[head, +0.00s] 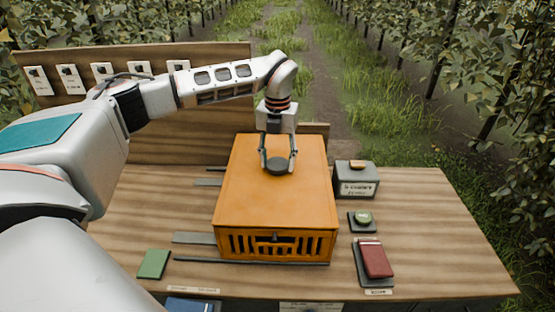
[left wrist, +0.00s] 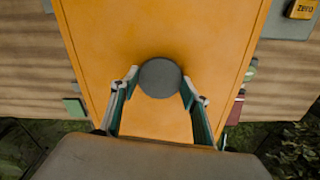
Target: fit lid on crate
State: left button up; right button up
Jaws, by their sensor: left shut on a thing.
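The orange lid (head: 270,202) is a flat panel with a dark round knob (head: 278,167). It lies over the orange crate (head: 323,249), whose slotted front shows below the lid's near edge. I see no clear gap between them, but I cannot tell if the lid is fully seated. My left gripper (head: 279,160) points down from above and is shut on the knob, one finger on each side. In the left wrist view the knob (left wrist: 160,78) sits between the fingertips, with the lid (left wrist: 160,30) beneath. My right gripper is not in view.
The crate stands mid-table on the wooden table (head: 440,230). To its right are a grey labelled box (head: 357,184), a green round item (head: 363,217) and a red book-like block (head: 375,259). A green block (head: 153,264) lies front left. A wooden board (head: 190,136) rises behind.

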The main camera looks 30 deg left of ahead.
aim_at(278, 163)
pick_arm(q)
jog(key=shift+f, duration=0.4)
jog(key=o, duration=1)
jog(key=shift+o, duration=0.3)
jog(key=shift+r, duration=2.25)
notch_tip(278, 163, up, 6)
jog(key=shift+r, duration=0.25)
jog(key=shift+s+f, duration=0.1)
